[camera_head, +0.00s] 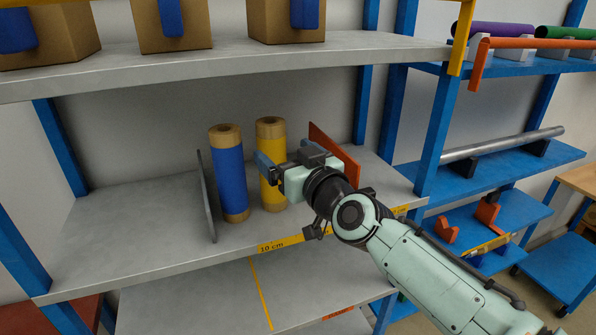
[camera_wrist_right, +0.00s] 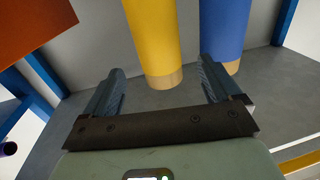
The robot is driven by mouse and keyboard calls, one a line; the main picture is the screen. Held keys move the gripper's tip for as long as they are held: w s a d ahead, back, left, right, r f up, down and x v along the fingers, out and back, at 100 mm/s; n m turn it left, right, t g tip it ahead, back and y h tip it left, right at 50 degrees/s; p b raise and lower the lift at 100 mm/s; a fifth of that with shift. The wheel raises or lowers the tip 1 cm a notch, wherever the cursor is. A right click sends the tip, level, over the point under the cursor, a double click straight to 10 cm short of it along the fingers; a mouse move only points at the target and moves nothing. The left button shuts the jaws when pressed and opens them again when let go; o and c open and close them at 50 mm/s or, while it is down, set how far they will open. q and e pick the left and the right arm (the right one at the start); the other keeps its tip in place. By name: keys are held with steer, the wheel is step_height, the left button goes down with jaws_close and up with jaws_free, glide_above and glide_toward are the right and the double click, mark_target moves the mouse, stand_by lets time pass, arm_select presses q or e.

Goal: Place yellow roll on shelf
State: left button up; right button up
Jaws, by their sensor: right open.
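The yellow roll (camera_head: 270,150) stands upright on the middle grey shelf (camera_head: 120,230), just right of a blue roll (camera_head: 229,170). It also shows in the right wrist view (camera_wrist_right: 152,35), with its tan lower end between the two finger lines. My right gripper (camera_head: 277,160) is open in front of the yellow roll's right side, and partly hides it. In the right wrist view the open fingers (camera_wrist_right: 160,85) lie either side of the roll's lower end; I cannot tell whether they touch it. My left gripper is not in view.
A grey divider (camera_head: 206,195) stands left of the blue roll and an orange divider (camera_head: 333,150) right of the yellow one. A shelf with cardboard boxes (camera_head: 172,25) hangs above. The middle shelf is bare at left. Blue posts (camera_head: 437,135) stand at right.

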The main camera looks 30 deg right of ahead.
steer(key=shift+s+a+b, duration=0.15)
steer(key=shift+s+b, duration=0.25)
steer(key=shift+s, duration=1.7)
steer(key=shift+f, duration=0.1)
